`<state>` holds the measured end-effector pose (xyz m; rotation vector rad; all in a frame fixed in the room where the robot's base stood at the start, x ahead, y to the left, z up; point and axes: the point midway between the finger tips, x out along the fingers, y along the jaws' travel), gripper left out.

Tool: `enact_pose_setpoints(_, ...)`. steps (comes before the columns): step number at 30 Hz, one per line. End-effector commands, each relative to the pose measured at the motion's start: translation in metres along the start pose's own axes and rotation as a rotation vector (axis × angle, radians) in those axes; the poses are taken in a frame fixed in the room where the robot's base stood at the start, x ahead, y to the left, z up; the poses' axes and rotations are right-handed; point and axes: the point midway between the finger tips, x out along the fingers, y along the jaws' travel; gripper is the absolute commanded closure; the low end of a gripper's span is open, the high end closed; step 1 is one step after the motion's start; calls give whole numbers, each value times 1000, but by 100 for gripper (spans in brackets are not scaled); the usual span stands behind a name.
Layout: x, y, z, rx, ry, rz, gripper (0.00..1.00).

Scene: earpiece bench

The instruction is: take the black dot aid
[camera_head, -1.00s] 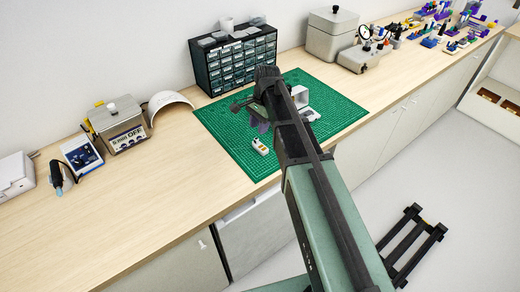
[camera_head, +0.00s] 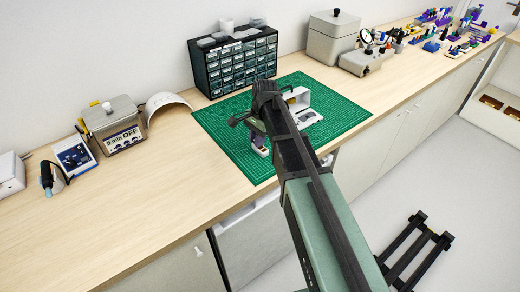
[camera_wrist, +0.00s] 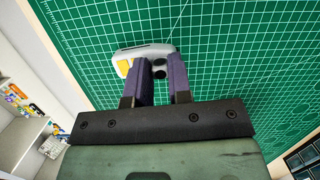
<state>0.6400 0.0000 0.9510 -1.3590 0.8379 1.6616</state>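A small pale grey holder (camera_wrist: 128,52) with a yellow patch (camera_wrist: 125,67) lies on the green mat, just beyond my fingertips in the wrist view. It also shows in the head view (camera_head: 262,151), partly covered by my gripper. Two small dark round pieces (camera_wrist: 159,68) show at the holder between my fingers; I cannot tell which, if either, is the black dot aid. My gripper (camera_wrist: 160,60) has two purple fingers, apart with nothing held between them. In the head view my gripper (camera_head: 258,138) is over the holder.
The green cutting mat (camera_head: 225,125) lies on the wooden bench. An open white case (camera_head: 305,117) stands on it, right of my gripper. A black drawer cabinet (camera_head: 236,66) stands behind the mat. The mat's left part is clear.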

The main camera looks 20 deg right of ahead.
Motion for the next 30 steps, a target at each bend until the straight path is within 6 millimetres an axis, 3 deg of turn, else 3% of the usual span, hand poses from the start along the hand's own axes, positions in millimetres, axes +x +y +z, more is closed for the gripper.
enact_pose_setpoints(3,0,0,0,0,0,0,100)
enact_pose_setpoints(24,-30,0,6,0,0,0,100)
enact_pose_setpoints(30,-29,0,6,0,0,0,100)
